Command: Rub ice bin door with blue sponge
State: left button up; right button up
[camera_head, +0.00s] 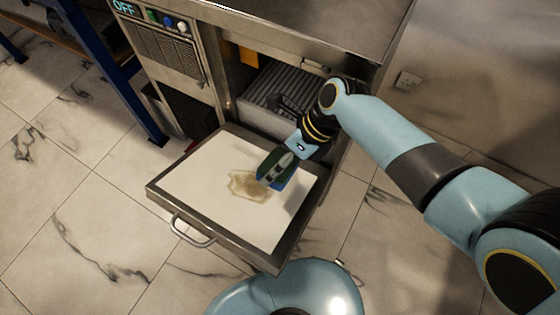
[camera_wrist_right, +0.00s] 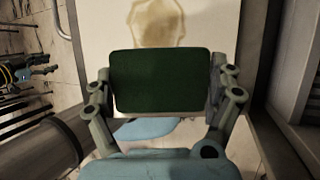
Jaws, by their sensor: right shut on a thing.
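The ice bin door (camera_head: 225,212) hangs open and tilted down, its white inner panel in a steel frame facing up. A brown stain (camera_head: 243,184) lies near the panel's middle; it also shows in the right wrist view (camera_wrist_right: 158,22). My right gripper (camera_head: 277,167) is shut on the sponge (camera_head: 270,184), over the panel at the stain's right edge. In the wrist view the sponge (camera_wrist_right: 160,80) shows a dark green face; blue shows at its edge in the head view. I cannot tell if it touches the panel. My left gripper (camera_wrist_right: 45,71) appears small at the wrist view's left; its jaws are unclear.
The steel ice machine (camera_head: 290,25) stands behind the door, with an "OFF" display (camera_head: 123,7) and knobs. The bin opening (camera_head: 285,95) is behind my right gripper. A handle (camera_head: 190,232) sticks out at the door's front edge. A blue table leg (camera_head: 115,75) stands to the left.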

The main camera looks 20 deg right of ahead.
aim_at(266, 194)
jog(key=shift+a+f, duration=0.25)
jog(key=shift+f, duration=0.25)
jog(key=f+b, duration=0.2)
jog(key=b, duration=0.1)
jog(key=s+a+f+b, duration=0.1)
jog(key=f, duration=0.1)
jog(key=shift+a+b, duration=0.1)
jog(key=shift+b, duration=0.3)
jog(key=shift+s+a+f+b, duration=0.15)
jog(key=shift+f+b, duration=0.35)
jog(key=shift+s+a+f+b, duration=0.15)
jog(key=shift+a+f+b, duration=0.05)
jog(key=shift+f, duration=0.3)
jog(key=shift+s+a+f+b, duration=0.1)
jog(key=shift+a+f+b, duration=0.1)
jog(key=shift+f, duration=0.25)
